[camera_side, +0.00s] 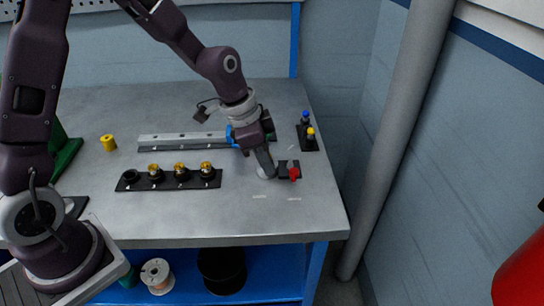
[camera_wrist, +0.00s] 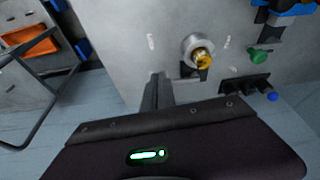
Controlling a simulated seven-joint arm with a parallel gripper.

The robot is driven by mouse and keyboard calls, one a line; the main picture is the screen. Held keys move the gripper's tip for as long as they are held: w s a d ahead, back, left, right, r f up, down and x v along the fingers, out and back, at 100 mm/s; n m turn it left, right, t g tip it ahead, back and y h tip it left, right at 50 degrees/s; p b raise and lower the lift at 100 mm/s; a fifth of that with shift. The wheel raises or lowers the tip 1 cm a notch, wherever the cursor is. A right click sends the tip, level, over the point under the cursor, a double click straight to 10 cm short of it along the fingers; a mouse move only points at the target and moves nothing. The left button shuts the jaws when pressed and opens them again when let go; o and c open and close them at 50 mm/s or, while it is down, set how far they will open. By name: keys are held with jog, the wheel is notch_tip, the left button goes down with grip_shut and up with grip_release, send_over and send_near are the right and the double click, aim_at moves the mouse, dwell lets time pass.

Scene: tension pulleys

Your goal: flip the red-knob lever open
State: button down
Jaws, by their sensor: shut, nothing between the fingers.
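The red-knob lever (camera_side: 294,173) sits on a small dark base near the right part of the table in the side view. Its red knob is at the front of the base. I cannot tell whether the fingers touch the lever. In the wrist view my gripper (camera_wrist: 157,82) shows as dark fingers close together with nothing between them. The red knob is not visible in the wrist view.
A black plate with blue (camera_side: 305,117) and yellow (camera_side: 311,132) knobs stands behind the lever. A black rack (camera_side: 130,183) with gold-topped pulleys lies to the left. A metal rail (camera_side: 165,139) lies behind it. A yellow spool (camera_side: 108,142) stands further left. The table's front right is clear.

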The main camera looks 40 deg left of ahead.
jog(key=v, duration=1)
jog(key=shift+s+a, duration=0.2)
jog(key=s+a+r+n+t+y, duration=0.1)
jog(key=s+r+n, duration=0.2)
jog(key=s, duration=0.8)
jog(key=s+a+r+n+t+y, duration=0.1)
jog(key=s+n, duration=0.4)
jog(key=s, duration=0.5)
notch_tip(320, 180, up, 3)
jog(key=shift+s+a+f+t, duration=0.25)
jog(key=shift+s+a+t, duration=0.15)
jog(key=shift+a, duration=0.1)
